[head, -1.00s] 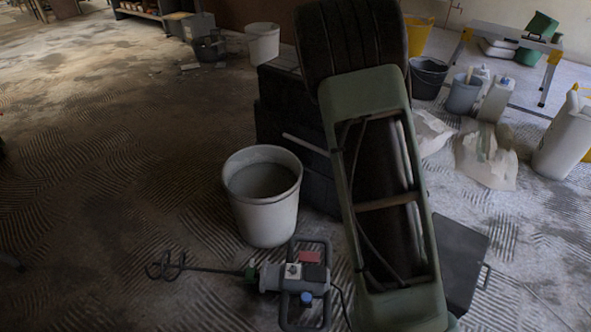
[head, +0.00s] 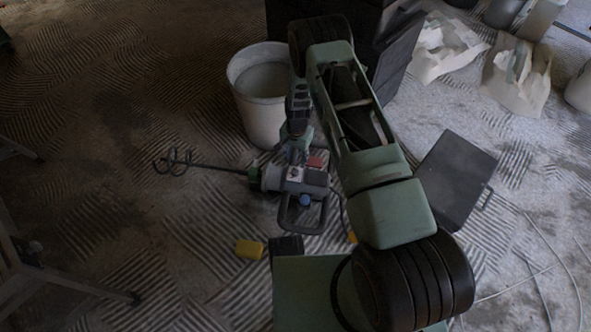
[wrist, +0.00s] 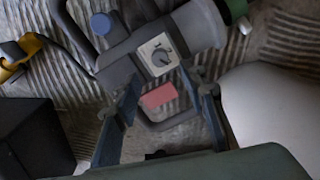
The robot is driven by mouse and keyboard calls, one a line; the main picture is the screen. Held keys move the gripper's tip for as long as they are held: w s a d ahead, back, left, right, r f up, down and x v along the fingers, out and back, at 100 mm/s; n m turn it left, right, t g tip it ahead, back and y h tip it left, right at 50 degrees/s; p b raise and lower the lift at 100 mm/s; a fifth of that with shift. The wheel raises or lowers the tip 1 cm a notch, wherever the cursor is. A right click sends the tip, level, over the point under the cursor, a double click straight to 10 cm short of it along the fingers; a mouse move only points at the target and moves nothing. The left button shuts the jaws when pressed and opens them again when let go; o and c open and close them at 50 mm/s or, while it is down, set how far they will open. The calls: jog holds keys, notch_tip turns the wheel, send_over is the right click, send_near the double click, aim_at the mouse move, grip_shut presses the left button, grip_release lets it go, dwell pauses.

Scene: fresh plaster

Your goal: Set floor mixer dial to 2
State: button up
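The floor mixer (head: 300,183) lies on its side on the ridged floor, its spiral paddle (head: 174,161) to the left in the head view. Its grey dial (wrist: 160,57) sits on a white plate with dark marks, upper middle in the wrist view; the setting is too small to read surely. A blue round button (wrist: 100,23) and a red patch (wrist: 158,96) flank the dial plate. My gripper (wrist: 163,88) is open and empty, its two fingers apart above the mixer, short of the dial in the picture. In the head view my gripper (head: 298,148) partly hides the mixer.
A white bucket (head: 262,122) stands close behind the mixer, and at right in the wrist view (wrist: 265,112). A dark flat case (head: 455,178) lies to the right. A yellow block (head: 249,249) is on the floor in front.

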aim_at(295, 171)
notch_tip(295, 171, down, 9)
jog(key=b, duration=0.3)
jog(key=shift+w+a, duration=0.1)
jog(key=shift+c, duration=0.7)
grip_shut()
